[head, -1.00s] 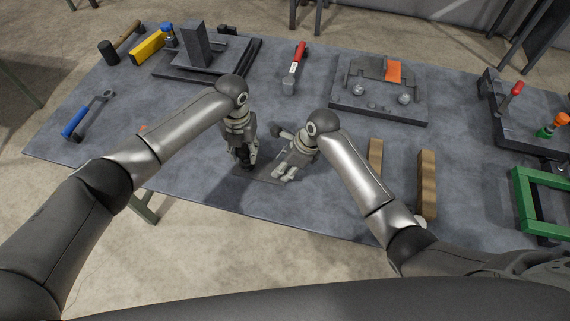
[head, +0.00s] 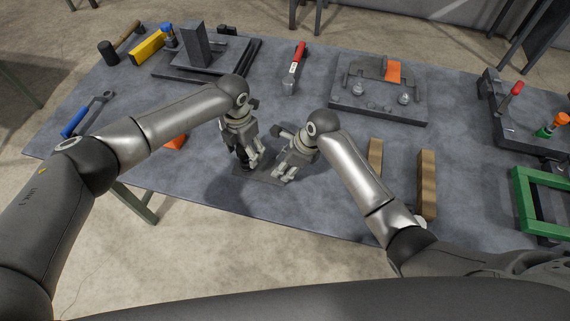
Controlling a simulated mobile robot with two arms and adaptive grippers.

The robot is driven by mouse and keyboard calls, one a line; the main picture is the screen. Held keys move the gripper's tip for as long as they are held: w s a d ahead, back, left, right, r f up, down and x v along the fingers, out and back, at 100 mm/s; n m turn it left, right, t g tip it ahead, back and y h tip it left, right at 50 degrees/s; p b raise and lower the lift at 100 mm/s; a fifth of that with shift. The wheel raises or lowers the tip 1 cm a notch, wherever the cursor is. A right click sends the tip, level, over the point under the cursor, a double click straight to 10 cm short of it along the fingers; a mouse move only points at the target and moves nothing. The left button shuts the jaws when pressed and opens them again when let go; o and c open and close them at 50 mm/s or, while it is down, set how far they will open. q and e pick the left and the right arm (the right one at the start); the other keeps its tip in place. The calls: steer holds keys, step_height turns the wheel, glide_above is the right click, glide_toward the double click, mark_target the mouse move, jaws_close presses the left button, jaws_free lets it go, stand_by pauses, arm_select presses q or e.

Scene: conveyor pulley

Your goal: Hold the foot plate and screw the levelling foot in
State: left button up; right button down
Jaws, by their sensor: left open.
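A thin dark plate (head: 264,178), which looks like the foot plate, lies near the front edge of the table, partly covered by both grippers. My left gripper (head: 249,165) is open and points down over the left part of the plate. A dark upright piece shows at its fingers, perhaps the levelling foot; its thread and seating are too small to tell. My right gripper (head: 284,176) reaches in low from the right, with its fingertips at the plate's right end. Whether its fingers are closed on the plate cannot be made out.
Two wooden blocks (head: 427,184) and a green frame (head: 522,190) are on the right. A grey fixture (head: 378,112) with an orange tab and a red-handled tool (head: 297,62) are behind. A blue-handled wrench (head: 77,123) lies left. An orange piece (head: 176,142) shows beside my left forearm.

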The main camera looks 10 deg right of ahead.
arm_select(q)
steer(key=shift+r, duration=3.5)
arm_select(e)
steer(key=c, duration=0.8)
jaws_free()
